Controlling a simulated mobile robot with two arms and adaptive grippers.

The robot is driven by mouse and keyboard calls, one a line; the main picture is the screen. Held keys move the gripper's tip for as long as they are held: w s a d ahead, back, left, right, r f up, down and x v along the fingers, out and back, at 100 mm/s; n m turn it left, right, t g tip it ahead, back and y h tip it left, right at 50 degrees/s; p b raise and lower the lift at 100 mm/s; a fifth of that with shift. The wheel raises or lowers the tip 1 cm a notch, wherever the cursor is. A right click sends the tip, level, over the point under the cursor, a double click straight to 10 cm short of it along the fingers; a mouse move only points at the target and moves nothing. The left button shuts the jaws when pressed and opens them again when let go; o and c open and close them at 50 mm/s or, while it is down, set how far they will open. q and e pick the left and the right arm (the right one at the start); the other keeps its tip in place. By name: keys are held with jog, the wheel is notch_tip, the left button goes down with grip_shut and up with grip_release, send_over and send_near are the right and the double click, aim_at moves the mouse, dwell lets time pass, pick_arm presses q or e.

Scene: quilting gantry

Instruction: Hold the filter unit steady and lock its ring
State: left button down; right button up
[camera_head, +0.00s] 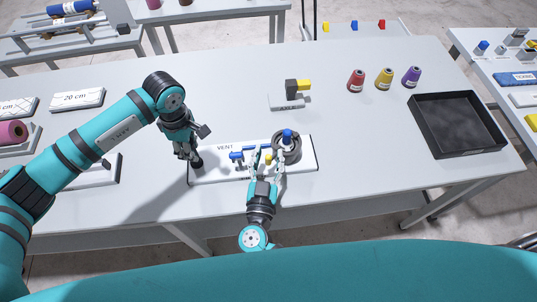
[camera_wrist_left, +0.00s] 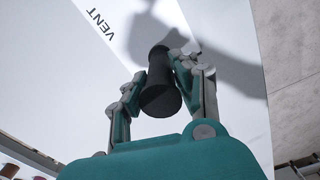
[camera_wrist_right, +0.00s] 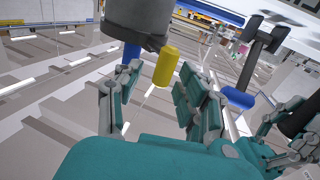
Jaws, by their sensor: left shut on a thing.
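The filter unit is a white board (camera_head: 218,176) marked VENT, with a round grey ring (camera_head: 286,148) near its right end. A blue knob (camera_head: 287,135) stands at the ring, and a yellow tab (camera_head: 268,158) sticks out at its lower left. My left gripper (camera_head: 190,154) is shut on a black handle (camera_wrist_left: 161,85) at the board's left end. My right gripper (camera_head: 268,168) is in front of the ring. In the right wrist view its fingers are spread, with the yellow tab (camera_wrist_right: 166,66) between and beyond them, apparently untouched. The grey ring body (camera_wrist_right: 140,22) hangs above.
A blue-ended lever (camera_head: 237,155) stands on the board between my grippers. Behind are a block with a yellow part (camera_head: 291,92) and red (camera_head: 356,80), yellow (camera_head: 384,78) and purple (camera_head: 412,76) spools. A black tray (camera_head: 457,148) lies right. The table between is clear.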

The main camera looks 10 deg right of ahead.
jog(key=shift+w, duration=0.2)
jog(key=shift+c, duration=0.2)
grip_shut()
dwell(0.4)
